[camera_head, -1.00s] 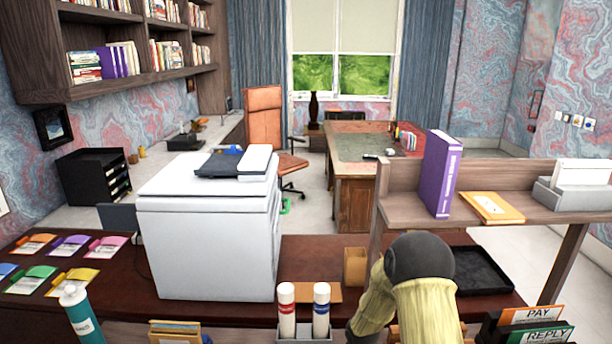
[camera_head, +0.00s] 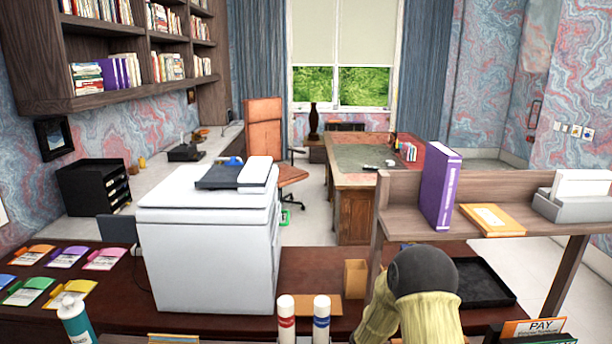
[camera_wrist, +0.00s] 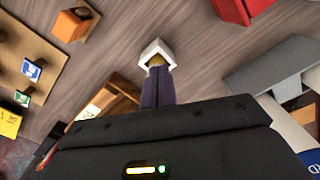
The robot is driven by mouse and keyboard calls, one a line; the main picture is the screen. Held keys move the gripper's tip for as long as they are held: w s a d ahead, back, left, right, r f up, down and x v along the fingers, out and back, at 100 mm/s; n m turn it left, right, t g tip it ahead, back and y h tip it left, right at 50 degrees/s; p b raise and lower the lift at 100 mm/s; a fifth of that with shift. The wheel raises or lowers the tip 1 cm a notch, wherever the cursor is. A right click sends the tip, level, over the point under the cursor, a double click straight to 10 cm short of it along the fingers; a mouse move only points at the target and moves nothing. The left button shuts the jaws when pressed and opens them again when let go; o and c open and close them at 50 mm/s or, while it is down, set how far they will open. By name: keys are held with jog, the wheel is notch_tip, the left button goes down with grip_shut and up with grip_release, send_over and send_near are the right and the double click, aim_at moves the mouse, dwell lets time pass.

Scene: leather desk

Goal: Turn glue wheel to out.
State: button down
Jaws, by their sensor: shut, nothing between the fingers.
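My gripper (camera_wrist: 157,88) shows in the wrist view, its fingers together, pointing away over a grey-brown wooden surface (camera_wrist: 120,40). A small white angular piece (camera_wrist: 153,47) with a yellow part below it shows right at the fingertips; I cannot tell what it is or whether it touches them. No glue wheel can be made out for certain. In the head view, a white tube with a red band (camera_head: 286,320) and one with a blue band (camera_head: 321,320) stand upright at the bottom middle. A teal bottle (camera_head: 77,322) stands at the lower left. My gripper is hidden in the head view.
In the head view, a shelf (camera_head: 395,213) with a purple binder (camera_head: 440,190) stands at right, and a white printer (camera_head: 205,255) at left.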

jog(key=shift+s+d, duration=0.3)
jog(key=shift+d, duration=0.45)
dwell(1.0)
jog(key=shift+s, duration=0.1)
jog(key=shift+s, duration=0.3)
notch_tip(320, 180, up, 6)
jog(key=p, duration=0.4)
dwell(0.4)
jog(key=shift+a, duration=0.1)
